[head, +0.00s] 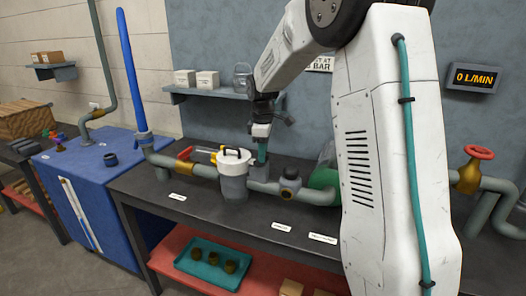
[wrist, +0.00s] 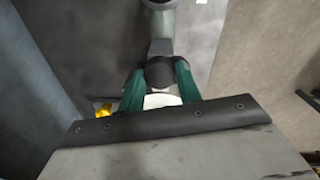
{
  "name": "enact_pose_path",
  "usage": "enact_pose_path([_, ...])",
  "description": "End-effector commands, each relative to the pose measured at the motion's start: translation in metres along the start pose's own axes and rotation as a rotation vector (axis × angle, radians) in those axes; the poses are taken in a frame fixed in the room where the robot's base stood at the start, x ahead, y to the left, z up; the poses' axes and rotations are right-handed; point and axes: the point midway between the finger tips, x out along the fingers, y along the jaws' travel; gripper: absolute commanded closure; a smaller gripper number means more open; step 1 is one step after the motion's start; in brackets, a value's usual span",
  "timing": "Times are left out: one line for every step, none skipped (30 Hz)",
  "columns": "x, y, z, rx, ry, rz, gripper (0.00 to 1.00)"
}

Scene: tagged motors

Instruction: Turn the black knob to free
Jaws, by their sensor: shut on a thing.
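My gripper (head: 262,158) points down at the pipe on the dark bench, just right of the grey canister (head: 233,187) with its white lid (head: 232,156). In the wrist view its two green fingers (wrist: 160,88) stand on either side of a dark rounded piece, which looks like the black knob (wrist: 161,72), and are shut on it. A grey pipe runs on beyond it. In the head view the fingers hide the knob, and its angle cannot be read.
A dark-topped fitting (head: 290,174) sits on the pipe to the right. A display (head: 473,77) reads 0 L/MIN. A red handwheel (head: 480,152) is at the far right. White labels lie along the bench front.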

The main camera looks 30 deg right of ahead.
Motion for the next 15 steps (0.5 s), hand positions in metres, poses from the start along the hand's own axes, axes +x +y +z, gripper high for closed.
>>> enact_pose_path([-0.0006,0.0004,0.0001,-0.019,0.002,0.002,0.89])
enact_pose_path([-0.0006,0.0004,0.0001,-0.029,0.002,0.002,0.89])
enact_pose_path([-0.0006,0.0004,0.0001,-0.043,0.003,0.002,0.89])
enact_pose_path([-0.0007,0.0004,0.0001,-0.052,0.003,0.002,0.89])
enact_pose_path([-0.0006,0.0004,0.0001,-0.059,0.004,0.002,0.89])
enact_pose_path([-0.0007,0.0004,0.0001,-0.068,0.004,0.002,0.89])
enact_pose_path([-0.0007,0.0004,0.0001,-0.074,0.005,0.002,0.89])
enact_pose_path([-0.0007,0.0005,0.0001,-0.078,0.005,0.002,0.89])
enact_pose_path([-0.0007,0.0005,0.0001,-0.083,0.005,0.002,0.89])
enact_pose_path([-0.0007,0.0005,0.0001,-0.086,0.005,0.002,0.89])
enact_pose_path([-0.0007,0.0005,0.0001,-0.088,0.006,0.002,0.89])
enact_pose_path([-0.0007,0.0005,0.0001,-0.091,0.006,0.002,0.89])
enact_pose_path([-0.0007,0.0005,0.0001,-0.092,0.006,0.002,0.89])
enact_pose_path([-0.0007,0.0005,0.0001,-0.093,0.006,0.002,0.89])
enact_pose_path([-0.0007,0.0005,0.0001,-0.093,0.006,0.002,0.89])
